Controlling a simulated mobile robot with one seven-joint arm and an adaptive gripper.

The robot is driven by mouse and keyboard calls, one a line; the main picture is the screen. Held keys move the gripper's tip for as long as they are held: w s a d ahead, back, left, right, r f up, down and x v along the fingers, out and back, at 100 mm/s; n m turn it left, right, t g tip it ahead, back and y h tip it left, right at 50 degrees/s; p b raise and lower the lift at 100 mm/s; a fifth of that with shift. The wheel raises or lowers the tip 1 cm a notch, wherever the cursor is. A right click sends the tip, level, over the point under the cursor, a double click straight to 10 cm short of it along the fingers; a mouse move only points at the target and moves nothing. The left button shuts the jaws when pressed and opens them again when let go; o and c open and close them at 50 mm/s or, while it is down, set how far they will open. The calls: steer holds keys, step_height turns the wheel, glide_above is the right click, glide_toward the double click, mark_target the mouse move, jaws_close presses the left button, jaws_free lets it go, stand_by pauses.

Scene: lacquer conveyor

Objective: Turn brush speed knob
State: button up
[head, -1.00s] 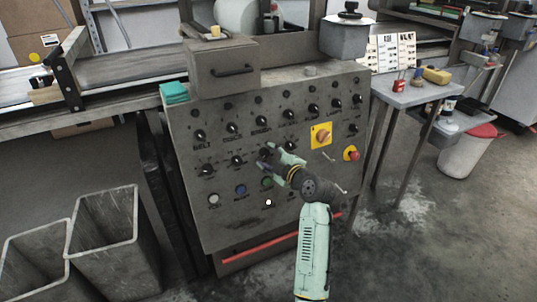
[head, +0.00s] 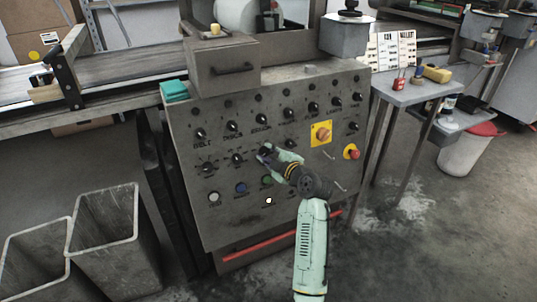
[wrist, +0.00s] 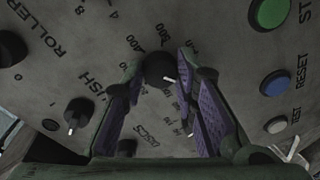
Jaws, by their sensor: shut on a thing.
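A black round knob (wrist: 158,66) with a short white pointer sits on the grey control panel (head: 235,215), with scale numbers such as 300, 400 and 500 around it. Lettering ending in "USH" shows to its left in the wrist view, but I cannot tell for sure which knob it names. My gripper (head: 263,152) reaches to the panel's lower middle. In the wrist view my gripper (wrist: 161,72) has one purple-padded finger on each side of this knob and is shut on it. In the head view my fingers hide the knob.
Several other black knobs dot the panel. Green (wrist: 271,12), blue (wrist: 275,84) and white (wrist: 276,125) buttons lie near my gripper. A red knob on a yellow plate (head: 321,133) and another red button (head: 351,152) are to the right. Bins (head: 105,235) stand left.

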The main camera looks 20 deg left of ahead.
jaws_close()
